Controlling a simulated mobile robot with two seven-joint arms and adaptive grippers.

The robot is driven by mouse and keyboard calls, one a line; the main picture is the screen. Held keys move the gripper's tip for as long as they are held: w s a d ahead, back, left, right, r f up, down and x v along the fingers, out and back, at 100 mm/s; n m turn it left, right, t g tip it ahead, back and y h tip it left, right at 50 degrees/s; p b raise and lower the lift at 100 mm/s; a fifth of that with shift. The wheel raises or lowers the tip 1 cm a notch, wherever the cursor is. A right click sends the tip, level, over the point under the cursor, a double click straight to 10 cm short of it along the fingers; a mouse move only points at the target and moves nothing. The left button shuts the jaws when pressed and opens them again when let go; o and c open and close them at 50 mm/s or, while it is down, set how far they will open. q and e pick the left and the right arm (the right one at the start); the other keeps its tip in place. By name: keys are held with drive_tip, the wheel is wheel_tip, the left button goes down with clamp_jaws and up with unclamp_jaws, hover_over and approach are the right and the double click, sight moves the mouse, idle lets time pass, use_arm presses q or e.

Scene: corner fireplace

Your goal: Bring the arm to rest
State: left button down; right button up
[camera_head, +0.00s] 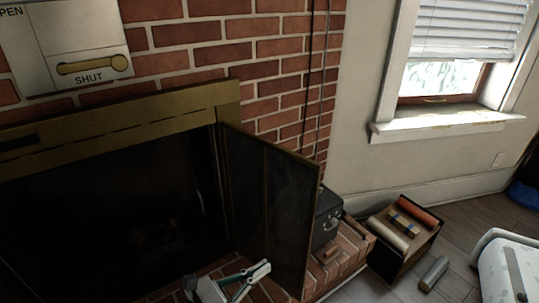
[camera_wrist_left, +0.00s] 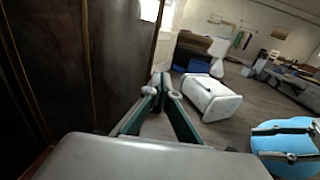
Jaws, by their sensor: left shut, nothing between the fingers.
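My left gripper (camera_head: 262,269) shows at the bottom of the head view, in front of the open fireplace door (camera_head: 275,190). Its teal fingers with pale tips are closed together with nothing between them. In the left wrist view the fingers (camera_wrist_left: 164,88) meet at their tips, and a dark door panel (camera_wrist_left: 95,65) stands to their left. The gripper looks apart from the door.
The dark fireplace opening (camera_head: 120,200) lies left of the door. A black box (camera_head: 327,218) sits on the brick hearth (camera_head: 342,254).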

use_arm(q)
drive_tip(key=s+a+f+m+y, duration=0.6)
drive_tip(key=s+a+m, duration=0.4)
drive_tip(key=m, duration=0.6)
drive_tip(key=s+a+f+m+y, duration=0.6)
drive_tip(key=s+m, duration=0.5)
drive_tip(key=m, duration=0.5)
drive_tip(key=s+a+r+n+p, duration=0.1)
drive_tip(key=s+r+p, duration=0.2)
drive_tip(key=p, duration=1)
drive_tip(key=shift+a+r+n+g+h, duration=0.3)
drive_tip(key=shift+r+n+g, duration=0.1)
drive_tip(key=shift+r, duration=0.85)
use_arm(e)
drive_tip(key=shift+m, duration=0.4)
drive_tip(key=shift+s+d+r, duration=0.1)
drive_tip(key=shift+s+r, duration=0.15)
drive_tip(key=shift+r, duration=0.7)
drive_tip(key=shift+s+r, duration=0.2)
drive_tip(key=shift+r, duration=0.75)
drive_tip(key=shift+s+d+r, duration=0.1)
drive_tip(key=shift+s+r, duration=0.15)
drive_tip(key=shift+r, duration=0.7)
